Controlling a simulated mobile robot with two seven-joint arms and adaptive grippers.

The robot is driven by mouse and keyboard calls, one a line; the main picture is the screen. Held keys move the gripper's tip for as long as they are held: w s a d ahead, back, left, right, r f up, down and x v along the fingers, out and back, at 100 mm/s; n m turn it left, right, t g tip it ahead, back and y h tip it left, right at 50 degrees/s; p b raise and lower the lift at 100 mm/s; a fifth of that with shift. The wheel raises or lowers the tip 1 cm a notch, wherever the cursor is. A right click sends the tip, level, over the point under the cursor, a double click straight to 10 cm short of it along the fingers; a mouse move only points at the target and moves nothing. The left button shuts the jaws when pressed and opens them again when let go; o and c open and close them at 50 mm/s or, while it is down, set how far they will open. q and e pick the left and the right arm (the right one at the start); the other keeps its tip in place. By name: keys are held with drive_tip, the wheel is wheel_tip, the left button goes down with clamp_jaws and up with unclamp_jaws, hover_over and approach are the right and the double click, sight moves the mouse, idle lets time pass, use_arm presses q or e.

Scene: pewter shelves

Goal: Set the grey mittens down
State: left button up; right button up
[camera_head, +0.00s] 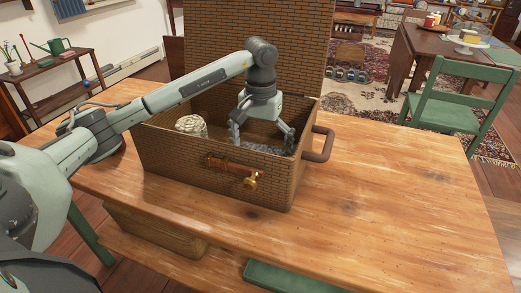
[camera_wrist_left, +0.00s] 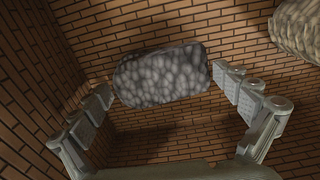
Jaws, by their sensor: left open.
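The grey mittens (camera_wrist_left: 162,76) show in the left wrist view as a mottled grey bundle inside a brown woven hamper (camera_head: 215,168). In the head view only part of them (camera_head: 262,146) shows past the hamper's front wall. My left gripper (camera_head: 262,139) reaches down into the hamper, over the mittens. Its fingers are spread open, with one at each end of the bundle in the left wrist view. I cannot tell whether they touch it. My right gripper is not in view.
A cream knitted item (camera_head: 191,125) lies at the hamper's left; its edge shows in the wrist view (camera_wrist_left: 299,27). The hamper's lid (camera_head: 262,35) stands open behind. The wooden table (camera_head: 400,210) is clear to the right. A green chair (camera_head: 455,100) stands beyond.

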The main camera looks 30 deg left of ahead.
use_arm(q)
wheel_tip(320, 180, up, 4)
drive_tip(key=shift+w+f, duration=0.1)
drive_tip(key=shift+f, duration=0.05)
wheel_tip(320, 180, up, 5)
drive_tip(key=shift+r, duration=0.2)
wheel_tip(320, 180, up, 3)
drive_tip(key=shift+f, duration=0.2)
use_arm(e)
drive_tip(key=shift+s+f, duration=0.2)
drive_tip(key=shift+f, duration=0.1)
